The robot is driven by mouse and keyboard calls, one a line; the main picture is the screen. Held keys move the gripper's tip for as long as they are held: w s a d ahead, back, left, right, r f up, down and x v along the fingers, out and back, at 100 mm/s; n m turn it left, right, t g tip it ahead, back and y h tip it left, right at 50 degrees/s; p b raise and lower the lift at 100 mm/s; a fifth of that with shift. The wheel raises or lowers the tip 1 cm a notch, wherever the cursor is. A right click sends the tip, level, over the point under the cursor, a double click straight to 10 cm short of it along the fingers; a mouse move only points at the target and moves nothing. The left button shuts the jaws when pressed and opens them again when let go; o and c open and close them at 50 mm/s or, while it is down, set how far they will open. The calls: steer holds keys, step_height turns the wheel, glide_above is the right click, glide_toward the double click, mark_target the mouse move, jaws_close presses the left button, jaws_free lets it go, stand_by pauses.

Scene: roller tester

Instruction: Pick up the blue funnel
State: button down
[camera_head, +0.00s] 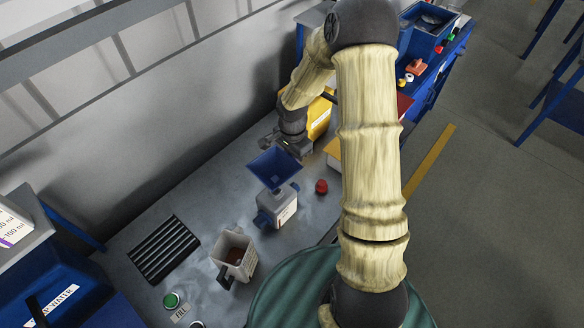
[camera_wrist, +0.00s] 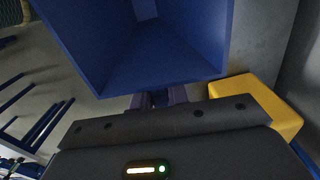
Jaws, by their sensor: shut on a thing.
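The blue funnel (camera_head: 273,168) is a square, open-topped hopper in the head view. It fills the upper middle of the wrist view (camera_wrist: 150,60). My gripper (camera_head: 288,146) is at the funnel's far edge and is shut on it; the fingers also show in the wrist view (camera_wrist: 160,98), against the funnel's side. Below the funnel, a grey labelled container (camera_head: 284,210) with blue side parts stands on the bench. The funnel's lower end is close over this container's top; I cannot tell whether they touch.
A grey jug (camera_head: 236,252) with dark contents stands front left of the container. A black slatted grate (camera_head: 163,250) and a green button (camera_head: 171,300) lie further left. A red knob (camera_head: 321,186) is right of the container. A yellow box (camera_head: 320,117) stands behind my gripper.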

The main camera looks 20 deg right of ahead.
steer(key=shift+r+b, duration=0.4)
steer(key=shift+r, duration=1.65)
step_height(320, 180, down, 2)
steer(key=shift+b, duration=1)
steer(key=shift+r, duration=0.1)
